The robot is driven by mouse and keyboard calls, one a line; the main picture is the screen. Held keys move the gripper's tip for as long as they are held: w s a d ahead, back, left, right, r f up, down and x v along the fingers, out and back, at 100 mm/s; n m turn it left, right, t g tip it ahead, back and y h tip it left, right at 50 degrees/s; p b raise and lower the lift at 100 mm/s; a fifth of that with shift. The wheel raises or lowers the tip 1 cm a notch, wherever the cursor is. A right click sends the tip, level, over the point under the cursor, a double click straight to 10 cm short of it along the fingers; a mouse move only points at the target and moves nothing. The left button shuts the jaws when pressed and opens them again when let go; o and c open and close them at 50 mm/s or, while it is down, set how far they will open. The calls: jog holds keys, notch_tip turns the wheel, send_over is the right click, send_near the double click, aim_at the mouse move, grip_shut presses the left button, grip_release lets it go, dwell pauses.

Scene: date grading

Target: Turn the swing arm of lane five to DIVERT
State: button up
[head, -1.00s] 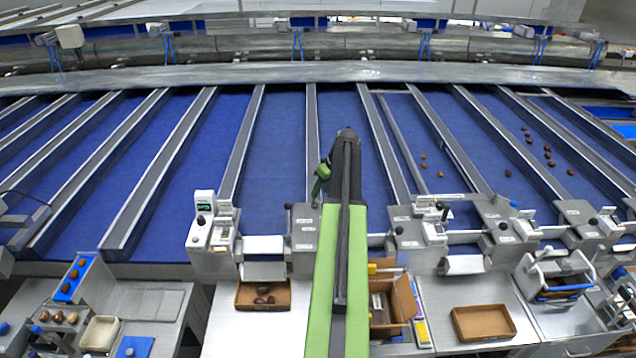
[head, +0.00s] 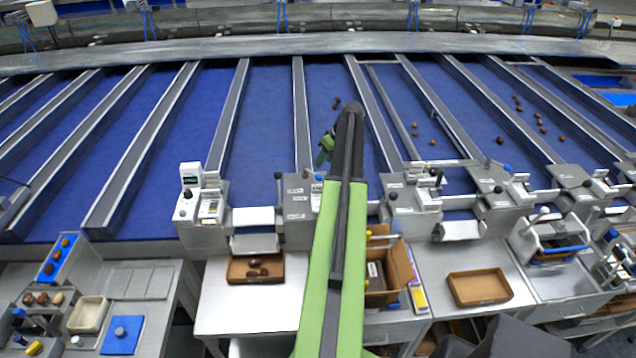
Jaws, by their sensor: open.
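My arm reaches away from me over the bench. The green end piece of my gripper (head: 325,149) shows left of the dark arm tip, above the blue lane, with its jaws open and nothing seen in them. The arm hides part of the lane and station behind it. Stations stand at the lanes' near ends. One to the right (head: 410,206) has another knobbed lever (head: 392,197). The labels are too small to read, so I cannot tell which swing arm is lane five's.
A cardboard tray with dates (head: 240,278) and an empty brown tray (head: 478,299) lie on the benches. An open carton (head: 398,275) stands beside my arm. Metal dividers (head: 301,130) separate the lanes. Several dates (head: 540,129) lie on the right lanes.

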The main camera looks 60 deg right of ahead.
aim_at(317, 174)
jog(key=b+x, duration=0.6)
jog(key=x, duration=0.2)
jog(key=shift+w+f, duration=0.1)
jog(key=shift+f, duration=0.15)
jog(key=shift+r, duration=0.1)
grip_shut()
dwell(0.8)
